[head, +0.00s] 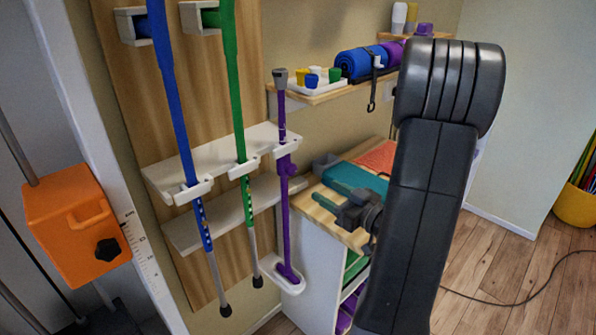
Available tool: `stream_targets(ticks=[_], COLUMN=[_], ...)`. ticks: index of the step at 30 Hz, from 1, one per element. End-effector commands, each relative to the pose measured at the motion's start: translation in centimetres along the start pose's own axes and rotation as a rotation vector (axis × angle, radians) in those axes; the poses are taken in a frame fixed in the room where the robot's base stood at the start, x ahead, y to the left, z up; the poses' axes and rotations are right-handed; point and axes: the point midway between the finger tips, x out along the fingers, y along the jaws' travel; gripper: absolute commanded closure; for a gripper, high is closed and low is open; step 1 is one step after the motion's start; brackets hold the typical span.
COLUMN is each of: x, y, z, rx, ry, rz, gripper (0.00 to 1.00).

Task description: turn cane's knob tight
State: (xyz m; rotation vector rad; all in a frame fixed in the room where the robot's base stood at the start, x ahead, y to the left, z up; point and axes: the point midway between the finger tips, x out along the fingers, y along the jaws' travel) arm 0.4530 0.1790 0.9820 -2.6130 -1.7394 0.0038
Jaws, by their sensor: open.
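The purple cane (284,222) stands in the wall rack with its grey tip (280,78) up and its handle down in a white cup. A small purple knob (290,167) sticks out from the right side of its shaft, just under the upper rack shelf. My gripper (333,188) is open, to the right of the knob and apart from it, in front of the counter's end. It looks empty. My dark arm hides part of the counter, and the gripper's far parts are hard to tell from things behind.
A blue cane (172,95) and a green cane (232,85) hang left of the purple one on the white rack shelf (160,178). An orange box (65,222) with a black knob is at far left. A shelf (310,96) holds a blue roll.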

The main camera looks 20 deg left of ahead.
Motion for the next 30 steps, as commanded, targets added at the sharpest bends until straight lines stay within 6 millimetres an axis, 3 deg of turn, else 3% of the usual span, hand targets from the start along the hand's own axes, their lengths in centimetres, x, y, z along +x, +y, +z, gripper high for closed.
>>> stream_targets(ticks=[21,30], x=[10.5,12.2], y=[-0.1,0.0], z=[-0.1,-0.1], rx=[-0.003,-0.003], ry=[0.000,0.001], rz=[-0.003,-0.001], gripper=[0.46,0.46])
